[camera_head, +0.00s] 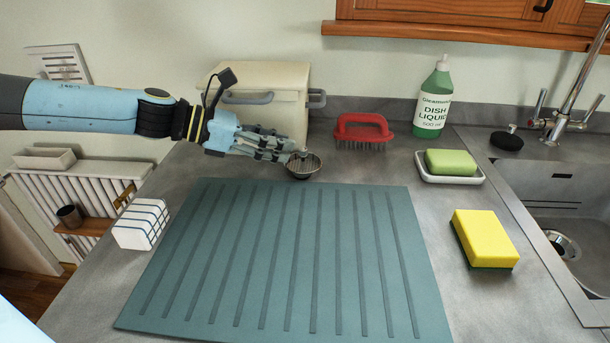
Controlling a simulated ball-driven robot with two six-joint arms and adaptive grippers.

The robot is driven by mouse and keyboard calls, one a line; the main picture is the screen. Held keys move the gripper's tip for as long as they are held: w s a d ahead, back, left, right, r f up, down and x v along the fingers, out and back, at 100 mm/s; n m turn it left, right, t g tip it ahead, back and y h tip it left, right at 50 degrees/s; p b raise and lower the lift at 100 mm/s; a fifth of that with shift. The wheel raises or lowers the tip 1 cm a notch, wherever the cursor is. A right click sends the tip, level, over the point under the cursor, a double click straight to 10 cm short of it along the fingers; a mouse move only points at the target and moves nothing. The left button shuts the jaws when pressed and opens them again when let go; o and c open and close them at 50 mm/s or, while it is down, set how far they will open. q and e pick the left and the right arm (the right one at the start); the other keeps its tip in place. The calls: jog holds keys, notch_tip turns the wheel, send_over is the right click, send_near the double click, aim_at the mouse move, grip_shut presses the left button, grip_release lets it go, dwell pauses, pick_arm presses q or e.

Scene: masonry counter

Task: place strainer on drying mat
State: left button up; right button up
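The strainer (304,170) is a small dark metal basket with a round rim, at the back edge of the drying mat. The drying mat (345,285) is a teal ribbed sheet lying flat on the counter. My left gripper (294,152) reaches in from the left, with its fingertips closed at the top of the strainer. The fingers hide part of the strainer's rim. I cannot tell whether the strainer is clear of the surface beneath it. My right gripper is not in view.
Behind stand a cream bread box (262,98), a red brush (363,129) and a green dish liquid bottle (433,102). Right are a green soap bar (450,162) on a white dish, a yellow sponge (485,237) and the sink (565,205). A striped cloth (141,224) lies left. The mat is bare.

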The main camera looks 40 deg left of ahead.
aim_at(302, 147)
pick_arm(q)
jog(key=shift+w+d+f, duration=0.1)
jog(key=shift+w, duration=0.05)
jog(key=b+x, duration=0.3)
jog(key=shift+w+d+f, duration=0.1)
jog(key=shift+w+d, duration=0.05)
jog(key=shift+d, duration=0.1)
jog(key=shift+w+d+f, duration=0.2)
jog(key=shift+w+d, duration=0.15)
jog(key=shift+w, duration=0.15)
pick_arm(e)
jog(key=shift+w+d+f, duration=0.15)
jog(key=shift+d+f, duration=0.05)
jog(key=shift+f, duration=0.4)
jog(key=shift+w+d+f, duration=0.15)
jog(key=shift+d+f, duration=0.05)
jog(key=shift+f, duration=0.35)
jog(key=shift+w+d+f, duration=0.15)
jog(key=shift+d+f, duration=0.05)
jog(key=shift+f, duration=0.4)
pick_arm(q)
jog(key=shift+c, duration=0.4)
jog(key=c, duration=0.5)
grip_shut()
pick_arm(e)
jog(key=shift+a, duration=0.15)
